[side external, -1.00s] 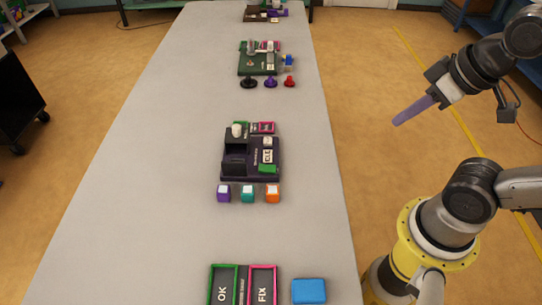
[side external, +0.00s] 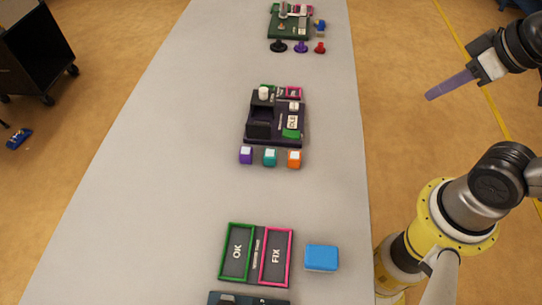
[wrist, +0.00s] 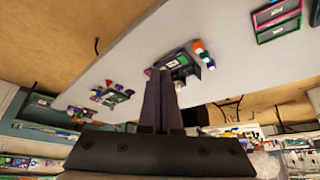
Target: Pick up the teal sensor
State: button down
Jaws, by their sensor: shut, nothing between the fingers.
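The dark device (side external: 260,130) carries a white knob and a label. Nearer are a green-rimmed OK tray (side external: 225,250), a pink-rimmed FIX tray (side external: 291,255) and a blue box (side external: 321,258). A green board (side external: 290,30) with several knobs stands farther back. The table's left side is clear.

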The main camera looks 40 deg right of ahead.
jog(key=c, duration=1.5)
grip_release()
jog(key=shift+c, duration=0.2)
jog(key=o, duration=1.1)
jog(key=shift+o, duration=0.2)
